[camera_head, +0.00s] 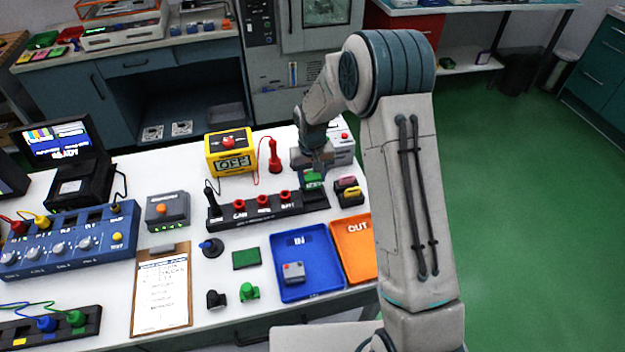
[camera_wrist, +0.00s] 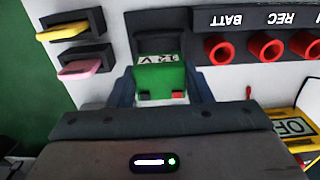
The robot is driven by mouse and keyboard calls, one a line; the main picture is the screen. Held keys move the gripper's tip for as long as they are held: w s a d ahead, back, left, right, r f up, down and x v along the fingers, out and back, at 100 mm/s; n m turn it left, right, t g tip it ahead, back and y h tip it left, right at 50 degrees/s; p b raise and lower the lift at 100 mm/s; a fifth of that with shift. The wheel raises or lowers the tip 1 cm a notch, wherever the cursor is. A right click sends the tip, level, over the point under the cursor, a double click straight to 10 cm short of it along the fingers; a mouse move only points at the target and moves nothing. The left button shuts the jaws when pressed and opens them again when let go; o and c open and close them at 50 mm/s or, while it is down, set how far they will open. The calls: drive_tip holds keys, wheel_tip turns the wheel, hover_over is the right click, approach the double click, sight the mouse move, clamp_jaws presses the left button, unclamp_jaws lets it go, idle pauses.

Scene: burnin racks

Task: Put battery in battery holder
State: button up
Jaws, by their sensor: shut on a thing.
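My gripper (camera_head: 312,165) is shut on a green battery (camera_head: 313,178) with a "12 V" label, over the right end of the black strip. In the wrist view the battery (camera_wrist: 158,82) sits between the two fingers, with two terminals, one dark and one red, facing the camera. The black battery holder (camera_head: 315,200) is at the strip's right end, beside the red BATT socket. In the wrist view the holder (camera_wrist: 163,28) shows just beyond the battery. The battery is at or just above the holder; I cannot tell whether they touch.
Pink and yellow pieces in black holders (camera_head: 348,190) stand close right of my gripper. A yellow OFF box (camera_head: 230,154) and red plug (camera_head: 275,158) stand to the left. The blue IN tray (camera_head: 305,290) holds a grey block; the orange OUT tray (camera_head: 352,240) is beside it.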

sight(312, 185)
wheel_tip(312, 185, down, 3)
drive_tip(key=shift+r+p, duration=0.1)
drive_tip(key=shift+p, duration=0.25)
drive_tip(key=shift+f+b, duration=0.65)
drive_tip(key=shift+b, duration=0.05)
drive_tip(key=o, duration=1.1)
